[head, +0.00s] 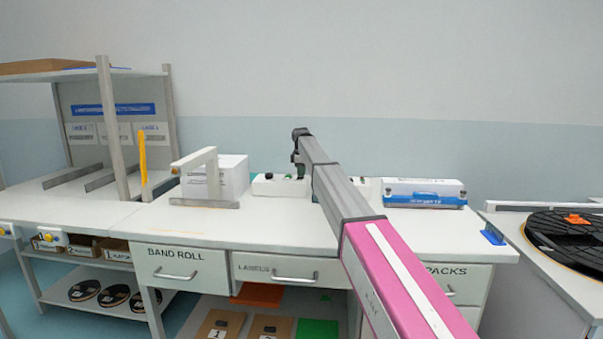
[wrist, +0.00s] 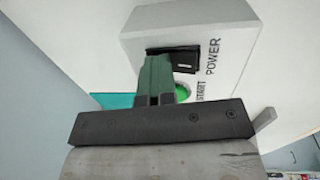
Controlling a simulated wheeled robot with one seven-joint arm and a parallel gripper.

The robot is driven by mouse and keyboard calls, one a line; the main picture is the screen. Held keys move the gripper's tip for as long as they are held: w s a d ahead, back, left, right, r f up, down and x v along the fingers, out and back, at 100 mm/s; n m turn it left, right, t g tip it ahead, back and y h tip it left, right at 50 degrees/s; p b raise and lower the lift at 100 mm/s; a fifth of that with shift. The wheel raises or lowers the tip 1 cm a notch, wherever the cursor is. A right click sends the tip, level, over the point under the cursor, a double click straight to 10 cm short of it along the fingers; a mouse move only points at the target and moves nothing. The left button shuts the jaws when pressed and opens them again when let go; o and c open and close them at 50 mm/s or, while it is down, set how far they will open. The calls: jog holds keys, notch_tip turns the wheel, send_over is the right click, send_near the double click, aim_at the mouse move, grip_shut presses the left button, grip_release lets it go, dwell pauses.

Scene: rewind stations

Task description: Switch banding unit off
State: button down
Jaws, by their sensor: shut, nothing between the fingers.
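A pale control box (wrist: 225,45) fills the upper part of the wrist view. It carries a black rocker switch (wrist: 185,66) beside the word POWER and a green button (wrist: 183,93) beside the word START. My gripper (wrist: 157,62) is shut and empty. Its fingertips lie over the left part of the switch and hide some of it and of the button; I cannot tell whether they touch. In the head view a low white box (head: 268,187) with black and green controls stands at the back of the bench, below my gripper (head: 300,175).
A white and blue unit (head: 425,193) stands to the right. My arm crosses the bench; its front left is clear.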

aim_at(301, 178)
jog(key=shift+s, duration=0.75)
jog(key=shift+r, duration=0.1)
jog(key=shift+a+r, duration=0.1)
jog(key=shift+r, duration=0.35)
notch_tip(301, 178, up, 13)
jog(key=s, duration=0.1)
jog(key=shift+s, duration=0.35)
